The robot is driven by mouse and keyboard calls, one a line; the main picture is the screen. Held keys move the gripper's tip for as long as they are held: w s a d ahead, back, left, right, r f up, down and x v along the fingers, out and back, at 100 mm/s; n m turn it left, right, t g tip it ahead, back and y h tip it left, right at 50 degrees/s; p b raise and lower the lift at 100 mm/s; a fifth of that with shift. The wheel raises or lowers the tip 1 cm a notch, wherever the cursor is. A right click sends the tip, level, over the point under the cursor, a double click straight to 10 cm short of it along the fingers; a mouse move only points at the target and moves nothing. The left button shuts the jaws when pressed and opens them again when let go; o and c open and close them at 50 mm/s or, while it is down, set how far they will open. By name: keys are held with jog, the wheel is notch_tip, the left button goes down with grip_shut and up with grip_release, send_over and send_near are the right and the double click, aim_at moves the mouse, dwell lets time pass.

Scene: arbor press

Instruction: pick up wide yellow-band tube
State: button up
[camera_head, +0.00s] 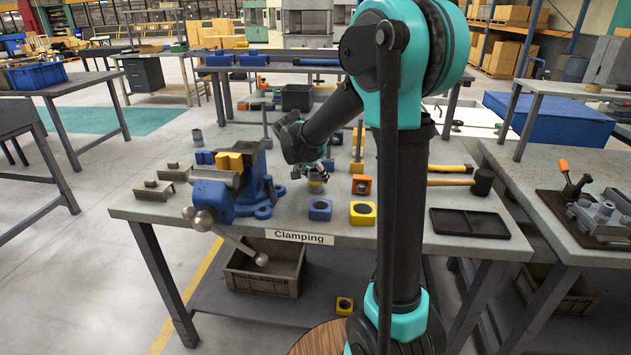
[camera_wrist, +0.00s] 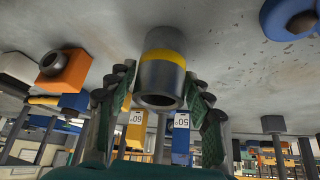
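The wide yellow-band tube (camera_wrist: 162,78) is a grey cylinder with a yellow ring. It stands on the grey workbench, and the wrist view shows it upside down. In the head view the tube (camera_head: 316,187) is small and partly covered by my gripper (camera_head: 318,174) just above it. In the wrist view my gripper (camera_wrist: 162,100) is open, with a dark green-padded finger on either side of the tube. A gap shows between each finger and the tube, so I see no contact.
A blue vise (camera_head: 225,190) stands left of my gripper. A blue block (camera_head: 320,209), a yellow block (camera_head: 362,213) and an orange block (camera_head: 361,184) sit close by. A black tray (camera_head: 468,223) and a mallet (camera_head: 482,181) lie to the right.

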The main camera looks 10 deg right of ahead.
grip_shut()
jog(key=shift+r, duration=0.1)
